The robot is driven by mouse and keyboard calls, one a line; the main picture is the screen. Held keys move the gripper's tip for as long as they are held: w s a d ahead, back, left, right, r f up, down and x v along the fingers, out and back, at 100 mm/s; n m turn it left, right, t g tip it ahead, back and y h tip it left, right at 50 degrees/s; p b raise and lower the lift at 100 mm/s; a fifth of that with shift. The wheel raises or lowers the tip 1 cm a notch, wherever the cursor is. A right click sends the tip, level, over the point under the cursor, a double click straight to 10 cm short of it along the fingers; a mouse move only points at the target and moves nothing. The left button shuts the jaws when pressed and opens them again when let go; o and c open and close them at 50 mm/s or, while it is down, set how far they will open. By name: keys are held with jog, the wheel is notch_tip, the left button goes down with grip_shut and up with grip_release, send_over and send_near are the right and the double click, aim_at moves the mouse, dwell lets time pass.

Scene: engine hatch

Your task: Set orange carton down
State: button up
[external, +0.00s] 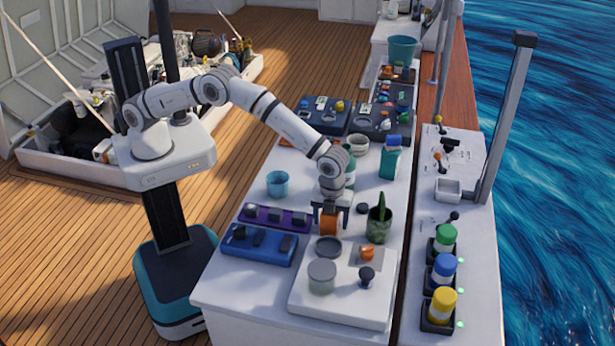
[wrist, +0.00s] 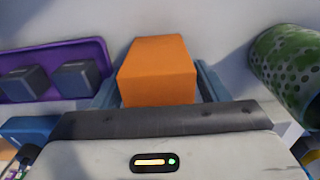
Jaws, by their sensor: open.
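The orange carton (wrist: 157,72) stands between the two fingers of my gripper (wrist: 157,88) in the wrist view. My gripper is open, with a finger on each side of the carton. In the external view the carton (external: 330,222) is directly below my gripper (external: 330,212), over the white worktop (external: 225,285). It seems to rest on the worktop, but its underside is hidden, so I cannot be sure of contact. It looks upright.
A purple tray (external: 275,218) with dark blocks lies to the left, and a blue tray (external: 258,243) lies in front of it. A white board (external: 340,305) with several items lies in front.

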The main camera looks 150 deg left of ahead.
notch_tip(320, 180, up, 12)
jog(key=shift+f+b, duration=0.15)
jog(key=shift+b, duration=0.8)
jog(key=shift+d+r, duration=0.1)
jog(key=shift+r, duration=0.35)
jog(key=s+d+r+n+t, duration=0.1)
jog(key=s+d+r, duration=0.35)
jog(key=d, duration=0.35)
jog(key=s+d+r+n, duration=0.2)
jog(key=s+d+r, duration=0.25)
jog(key=d, duration=0.35)
jog(key=s+d+r+n+t, duration=0.1)
jog(key=s+d+r, duration=0.2)
jog(key=d+r, duration=0.4)
jog(key=s+d+f+n, duration=0.1)
jog(key=s+d, duration=0.3)
jog(key=s, duration=0.4)
jog(key=s+d+f+n+t, duration=0.1)
jog(key=s+d+f+n, duration=0.1)
jog(key=s+d, duration=0.3)
jog(key=s+d+f+n, duration=0.2)
jog(key=s+d, duration=0.3)
jog(key=s, duration=0.6)
jog(key=shift+s+f, duration=0.25)
jog(key=shift+f, duration=0.4)
